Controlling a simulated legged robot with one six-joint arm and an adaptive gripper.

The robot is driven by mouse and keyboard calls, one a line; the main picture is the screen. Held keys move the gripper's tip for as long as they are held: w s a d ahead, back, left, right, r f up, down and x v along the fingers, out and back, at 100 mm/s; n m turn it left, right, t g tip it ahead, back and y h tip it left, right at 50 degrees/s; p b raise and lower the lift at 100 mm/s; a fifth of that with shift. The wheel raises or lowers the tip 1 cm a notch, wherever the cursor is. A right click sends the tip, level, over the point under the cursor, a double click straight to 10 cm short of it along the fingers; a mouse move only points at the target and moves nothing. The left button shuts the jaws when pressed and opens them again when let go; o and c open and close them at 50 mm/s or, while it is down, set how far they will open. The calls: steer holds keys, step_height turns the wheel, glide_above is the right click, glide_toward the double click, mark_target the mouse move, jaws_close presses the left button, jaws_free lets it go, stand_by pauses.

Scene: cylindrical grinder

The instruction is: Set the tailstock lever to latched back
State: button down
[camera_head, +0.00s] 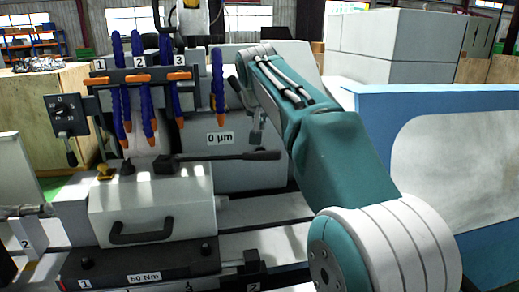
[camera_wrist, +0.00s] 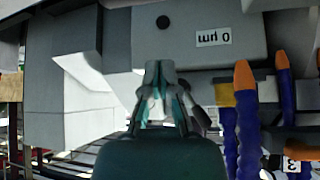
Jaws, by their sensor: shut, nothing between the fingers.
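A long black lever (camera_head: 225,156) lies nearly level across the top of the grey machine block (camera_head: 150,210) in the head view, its thick grip end pointing right. It looks like the tailstock lever, but no label names it. My gripper (camera_head: 257,135) hangs down above and behind the lever's grip end, partly hidden by my arm, and appears apart from it. In the wrist view, my gripper (camera_wrist: 160,66) is shut and empty, with its fingertips together before a grey housing. I cannot make out the lever clearly in the wrist view.
Blue hoses with orange nozzles (camera_head: 152,77) hang left of my arm and also show in the wrist view (camera_wrist: 246,120). A grey housing labelled 0 µm (camera_head: 215,165) stands behind the lever. A dial box (camera_head: 68,115) is at left. A blue-edged panel (camera_head: 440,100) stands at right.

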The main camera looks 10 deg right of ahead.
step_height(320, 180, down, 8)
steer(key=w, duration=0.2)
steer(key=shift+d, duration=0.2)
stand_by(0.6)
steer(key=shift+r, duration=0.1)
steer(key=shift+s+a+m, duration=0.15)
steer(key=shift+s+m, duration=0.25)
steer(key=shift+s, duration=0.3)
steer(key=s+a+m+g+h, duration=0.2)
steer(key=s+a+m+h, duration=0.2)
steer(key=s+a, duration=0.5)
steer(key=s+m, duration=0.2)
steer(key=s, duration=0.3)
steer(key=shift+s+m+g, duration=0.3)
steer(key=shift+s+g, duration=0.1)
